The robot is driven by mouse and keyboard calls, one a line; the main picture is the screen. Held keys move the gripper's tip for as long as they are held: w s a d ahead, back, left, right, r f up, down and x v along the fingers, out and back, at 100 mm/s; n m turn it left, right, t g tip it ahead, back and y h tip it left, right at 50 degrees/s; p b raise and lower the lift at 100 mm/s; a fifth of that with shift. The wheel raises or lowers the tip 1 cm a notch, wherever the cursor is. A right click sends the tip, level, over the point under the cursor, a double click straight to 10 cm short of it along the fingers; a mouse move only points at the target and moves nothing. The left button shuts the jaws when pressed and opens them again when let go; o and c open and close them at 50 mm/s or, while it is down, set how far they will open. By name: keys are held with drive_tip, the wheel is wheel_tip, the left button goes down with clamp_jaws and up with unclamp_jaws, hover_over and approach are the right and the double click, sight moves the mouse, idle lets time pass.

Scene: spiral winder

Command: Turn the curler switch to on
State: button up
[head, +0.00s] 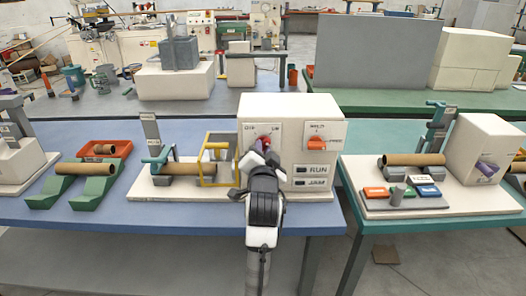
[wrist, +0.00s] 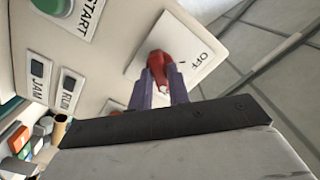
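The curler switch (head: 264,144) is a red knob on the left part of the upright front of the cream machine (head: 285,112) in the middle of the head view. In the wrist view the red knob (wrist: 159,66) sits on a white plate, with the word OFF to its right. My gripper (head: 262,158) reaches up to the knob from the front. In the wrist view its two purple fingers (wrist: 160,80) lie close against both sides of the knob. The knob's white mark shows between the fingers. The ON label cannot be read, and my gripper partly covers the knob in the head view.
A green START button (wrist: 58,8) shows in the wrist view.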

drive_tip(key=o, duration=0.3)
drive_tip(key=shift+o, duration=0.2)
drive_tip(key=s+p, duration=1)
drive_tip(key=s, duration=0.3)
drive_tip(key=shift+s+p, duration=0.3)
drive_tip(key=shift+s, duration=0.1)
